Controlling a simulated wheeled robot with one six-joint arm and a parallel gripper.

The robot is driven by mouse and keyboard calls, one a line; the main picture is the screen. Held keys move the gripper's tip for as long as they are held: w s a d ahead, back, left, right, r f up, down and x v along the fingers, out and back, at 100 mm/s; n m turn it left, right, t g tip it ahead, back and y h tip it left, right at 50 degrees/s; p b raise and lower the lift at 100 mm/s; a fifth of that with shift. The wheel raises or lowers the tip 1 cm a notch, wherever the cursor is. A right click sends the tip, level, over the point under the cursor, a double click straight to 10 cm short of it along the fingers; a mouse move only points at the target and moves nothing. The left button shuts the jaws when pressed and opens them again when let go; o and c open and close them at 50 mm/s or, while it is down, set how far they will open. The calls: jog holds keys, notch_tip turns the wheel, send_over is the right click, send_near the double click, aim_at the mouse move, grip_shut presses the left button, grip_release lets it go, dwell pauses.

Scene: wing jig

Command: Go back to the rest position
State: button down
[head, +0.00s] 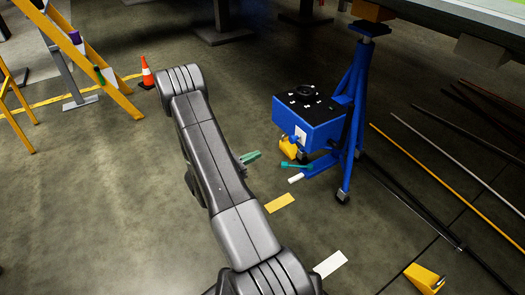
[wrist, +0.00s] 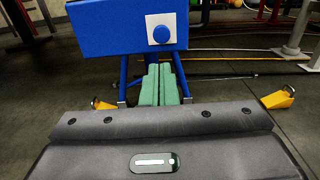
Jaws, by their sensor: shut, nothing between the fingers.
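My gripper (wrist: 158,84) shows at the middle of the wrist view, its two green fingers side by side and touching, with nothing between them. In the head view its green fingers (head: 250,157) stick out to the right of my grey arm, over open floor. The gripper is left of a blue box (head: 308,121) and apart from it. In the wrist view the blue box (wrist: 115,30) stands beyond and above the fingertips. My arm hides part of the floor in the head view.
The blue box is by a blue stand (head: 353,125) under a large panel. Yellow chocks (head: 424,278) lie on the floor. Long rods (head: 440,175) lie at the right. A yellow ladder (head: 85,65) and an orange cone (head: 147,74) stand at the left. The floor at lower left is clear.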

aim_at(291, 140)
jog(key=shift+s+a, duration=0.2)
jog(key=shift+a, duration=0.1)
jog(key=b+x, duration=0.2)
jog(key=x, duration=1.2)
jog(key=shift+s+d, duration=0.1)
